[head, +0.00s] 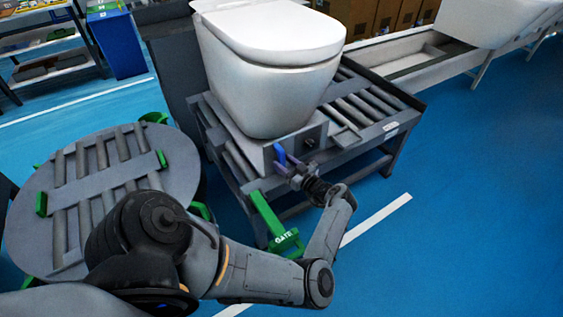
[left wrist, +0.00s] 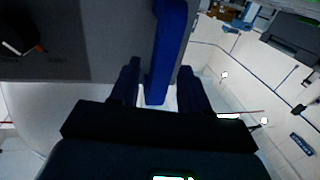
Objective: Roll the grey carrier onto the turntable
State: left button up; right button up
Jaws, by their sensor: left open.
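The grey carrier (head: 312,147) sits on the roller conveyor (head: 372,108) with a white toilet (head: 268,85) on it. A blue handle (head: 280,154) stands at its near face and also shows in the left wrist view (left wrist: 170,35). My left gripper (head: 287,166) is at this handle, its fingers open. In the left wrist view the handle's end lies between the two fingertips (left wrist: 160,75); contact cannot be told. The round grey turntable (head: 122,170), with rollers and green stops, is to the left, empty. My right gripper is not in view.
A green bar marked GATE (head: 284,241) stands at the conveyor's near left corner, close to my left forearm. A dark panel (head: 174,72) stands behind, left of the conveyor. A blue bin (head: 116,42) is at the back left. The blue floor at right is clear.

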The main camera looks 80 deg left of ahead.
pick_arm(q)
jog(key=shift+x, duration=0.95)
jog(key=shift+c, duration=0.4)
grip_shut()
